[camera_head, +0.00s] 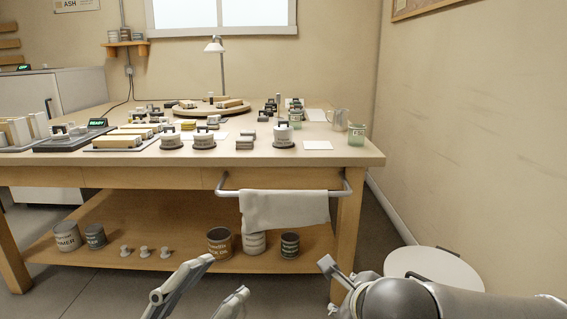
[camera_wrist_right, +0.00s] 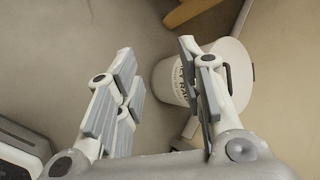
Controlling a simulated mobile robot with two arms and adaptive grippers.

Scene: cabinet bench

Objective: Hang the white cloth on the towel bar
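The white cloth (camera_head: 284,211) hangs draped over the towel bar (camera_head: 228,192) on the front of the bench, nearer the bar's right end. Its lower edge hangs free above the lower shelf. My left gripper (camera_head: 218,275) is at the bottom of the head view, below the cloth and apart from it, with its fingers spread and nothing between them. My right gripper (camera_head: 330,278) is at the bottom right, partly hidden by its own arm. In the right wrist view the right gripper (camera_wrist_right: 157,58) is open and empty above the floor.
A white lidded bucket (camera_head: 432,270) stands on the floor at right, close beside my right gripper in the wrist view (camera_wrist_right: 168,84). The bench top (camera_head: 230,158) holds many small items. Cans, including a brown one (camera_head: 219,243), stand on the lower shelf (camera_head: 185,230).

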